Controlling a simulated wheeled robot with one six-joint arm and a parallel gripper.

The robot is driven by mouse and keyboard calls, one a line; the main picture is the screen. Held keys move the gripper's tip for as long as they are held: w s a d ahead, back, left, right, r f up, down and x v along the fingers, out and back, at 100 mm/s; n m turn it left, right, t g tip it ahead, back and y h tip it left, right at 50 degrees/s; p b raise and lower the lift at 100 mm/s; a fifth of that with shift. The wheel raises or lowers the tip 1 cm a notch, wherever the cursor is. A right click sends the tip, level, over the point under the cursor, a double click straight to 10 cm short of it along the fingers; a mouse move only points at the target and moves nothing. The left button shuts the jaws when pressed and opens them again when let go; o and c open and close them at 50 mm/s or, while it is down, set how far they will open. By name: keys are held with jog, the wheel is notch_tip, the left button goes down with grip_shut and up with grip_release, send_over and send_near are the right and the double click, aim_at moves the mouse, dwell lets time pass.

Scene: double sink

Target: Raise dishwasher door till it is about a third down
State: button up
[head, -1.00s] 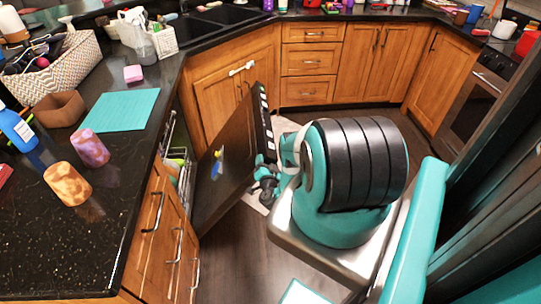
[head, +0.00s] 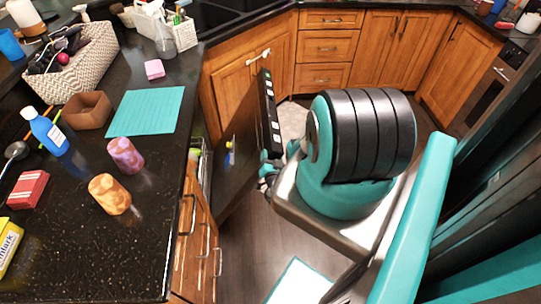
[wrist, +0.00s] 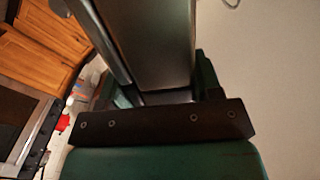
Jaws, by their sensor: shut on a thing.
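The dishwasher door (head: 240,155) is a dark panel below the counter's right edge. It stands steeply tilted, partly open, with a row of light marks along its upper edge. My gripper (head: 267,171) is at the door's outer side and is shut on the door; my arm hides part of the contact in the head view. In the wrist view a dark grey slab, seemingly the door (wrist: 150,45), runs between the fingers of my gripper (wrist: 150,95). A bit of the rack shows behind the door.
The black counter (head: 90,250) at left holds a teal mat (head: 146,110), a woven basket (head: 88,70), a blue bottle (head: 47,132) and two patterned cups. Wooden drawers (head: 189,240) adjoin the dishwasher opening. A teal-edged white mat (head: 300,282) lies on the floor.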

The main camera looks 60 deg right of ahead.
jog(key=o, duration=1.3)
jog(key=shift+s+a+f, duration=0.1)
jog(key=shift+a+f, duration=0.05)
jog(key=shift+a, duration=0.1)
jog(key=shift+d, duration=0.1)
jog(key=shift+w+r, duration=0.2)
jog(key=shift+r, duration=0.3)
jog(key=shift+w+r, duration=0.15)
jog(key=shift+r, duration=0.35)
jog(key=p+v, duration=0.3)
jog(key=v, duration=0.6)
jog(key=p+v, duration=0.3)
jog(key=v, duration=0.6)
jog(key=shift+f+p, duration=0.25)
jog(key=shift+p, duration=0.05)
jog(key=shift+s, duration=0.1)
